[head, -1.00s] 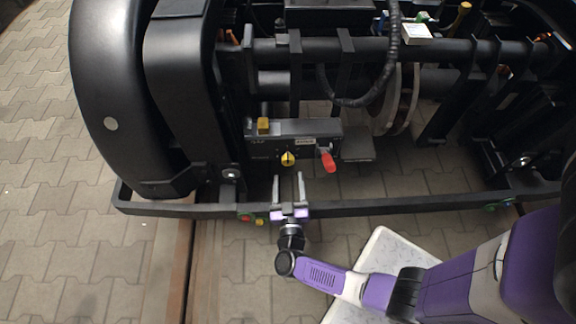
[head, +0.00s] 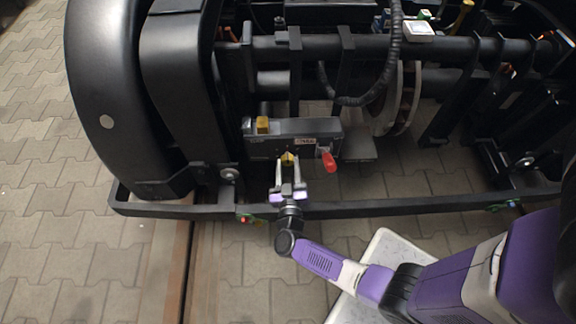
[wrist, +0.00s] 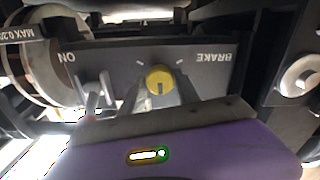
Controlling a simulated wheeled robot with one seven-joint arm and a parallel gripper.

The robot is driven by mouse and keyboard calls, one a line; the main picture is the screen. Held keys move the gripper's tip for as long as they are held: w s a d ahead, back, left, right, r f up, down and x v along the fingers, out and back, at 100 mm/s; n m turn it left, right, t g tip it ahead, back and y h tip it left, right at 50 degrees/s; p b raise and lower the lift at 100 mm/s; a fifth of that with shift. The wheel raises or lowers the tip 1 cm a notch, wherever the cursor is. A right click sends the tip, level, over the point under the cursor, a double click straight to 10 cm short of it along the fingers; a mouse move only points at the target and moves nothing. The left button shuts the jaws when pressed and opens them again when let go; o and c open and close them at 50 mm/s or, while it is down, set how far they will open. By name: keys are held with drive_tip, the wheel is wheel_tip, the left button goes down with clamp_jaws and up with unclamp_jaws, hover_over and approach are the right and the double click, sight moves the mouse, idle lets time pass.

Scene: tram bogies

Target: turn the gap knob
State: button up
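The gap knob (wrist: 160,79) is a round yellow knob with a dark pointer mark, on the front of a dark grey control box (wrist: 215,66). In the head view the knob (head: 288,158) sits low on the box, left of a red lever. My gripper (head: 288,163) reaches up to it from below, one finger on each side. The fingers appear closed against the knob's sides. In the wrist view they meet its lower edges and hide part of the panel below. The knob's pointer mark points down in that view.
A red-handled lever (head: 329,162) stands just right of the knob. A yellow block (head: 262,125) sits on the box's upper left. A black frame bar (head: 400,208) runs across below the box. The wrist view shows upside-down "BRAKE" and "ON" lettering on the panel.

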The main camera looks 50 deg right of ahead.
clamp_jaws()
drive_tip(key=shift+m, duration=0.3)
drive_tip(key=m, duration=0.4)
drive_tip(key=shift+m, duration=0.4)
drive_tip(key=m+b, duration=0.1)
drive_tip(key=m, duration=0.5)
drive_tip(key=shift+f, duration=0.1)
drive_tip(key=shift+a+m, duration=0.1)
drive_tip(key=shift+m, duration=0.2)
drive_tip(key=o, duration=1.2)
unclamp_jaws()
drive_tip(key=shift+c, duration=0.2)
